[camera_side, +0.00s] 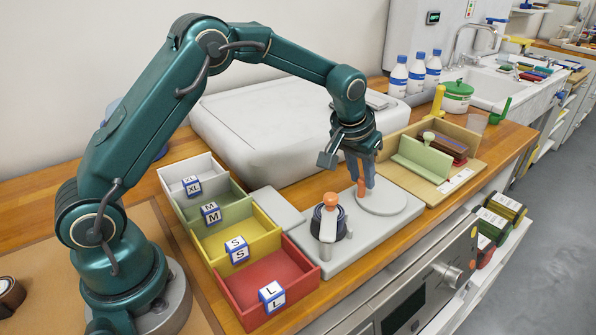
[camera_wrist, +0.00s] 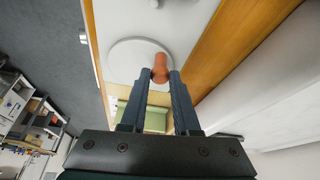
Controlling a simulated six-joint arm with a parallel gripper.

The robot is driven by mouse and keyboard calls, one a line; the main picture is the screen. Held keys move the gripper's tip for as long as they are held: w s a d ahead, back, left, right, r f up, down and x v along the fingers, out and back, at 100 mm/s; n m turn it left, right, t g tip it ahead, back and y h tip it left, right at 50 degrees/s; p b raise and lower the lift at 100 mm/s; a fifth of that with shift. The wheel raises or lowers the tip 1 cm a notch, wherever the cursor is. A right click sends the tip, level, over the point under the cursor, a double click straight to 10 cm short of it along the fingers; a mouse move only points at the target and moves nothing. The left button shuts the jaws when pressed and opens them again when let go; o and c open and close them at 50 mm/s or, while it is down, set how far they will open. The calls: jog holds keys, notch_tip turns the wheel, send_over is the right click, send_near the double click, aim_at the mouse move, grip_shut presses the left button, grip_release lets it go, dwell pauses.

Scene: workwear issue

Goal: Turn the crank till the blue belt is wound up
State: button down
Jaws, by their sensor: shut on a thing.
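A light grey winder base (camera_side: 340,262) lies on the bench. A round pale disc (camera_side: 392,203) sits at its right end, with an upright orange crank handle (camera_side: 361,188) near the disc's edge. My gripper (camera_side: 360,182) points down and is shut on this handle. In the wrist view the handle (camera_wrist: 160,68) is between my fingertips, over the disc (camera_wrist: 122,58). At the base's left end, the dark blue belt (camera_side: 341,224) is wound around a spool with an orange top (camera_side: 330,199) and a pale upright piece in front. I cannot make out a loose belt end.
Red (camera_side: 249,299), yellow, green and white bins with size blocks stand left of the base. A wooden box (camera_side: 470,175) with a green divider stands to the right. A large pale case (camera_side: 250,130) lies behind. The bench's front edge is close to the base.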

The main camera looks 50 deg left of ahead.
jog(key=shift+s+d+n+y, duration=0.1)
jog(key=shift+d+n+y, duration=0.2)
jog(key=shift+n, duration=0.4)
jog(key=shift+s+d+n+y, duration=0.1)
jog(key=shift+d+n+y, duration=0.15)
jog(key=shift+n, duration=0.45)
jog(key=c, duration=0.7)
grip_release()
jog(key=shift+o, duration=0.2)
jog(key=shift+v, duration=2.6)
jog(key=shift+w, duration=0.1)
